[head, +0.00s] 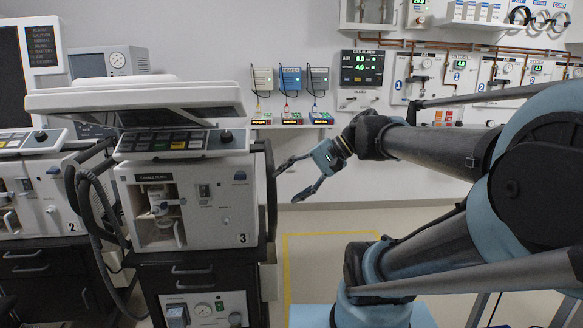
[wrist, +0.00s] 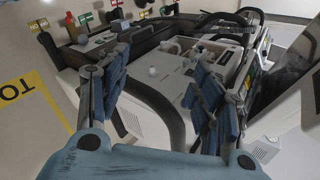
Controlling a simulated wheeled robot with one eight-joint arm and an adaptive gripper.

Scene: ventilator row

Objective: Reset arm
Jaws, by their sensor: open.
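My gripper (head: 290,184) is in the middle of the head view, held out by my arm, which comes in from the right. It is just right of ventilator 3 (head: 190,190), with its fingers spread and pointing left toward the ventilator's side hose. In the wrist view my gripper (wrist: 160,70) also shows its two fingers wide apart, with nothing between them. A white ventilator (wrist: 170,80) with a dark hose lies beyond and between the fingers. Whether the fingers touch the hose cannot be told.
Ventilator 2 (head: 35,190) stands at the left. Three small wall units (head: 290,80) and a gas alarm panel (head: 362,68) are on the back wall. A yellow floor outline (head: 333,236) marks clear floor right of ventilator 3's cart (head: 205,290).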

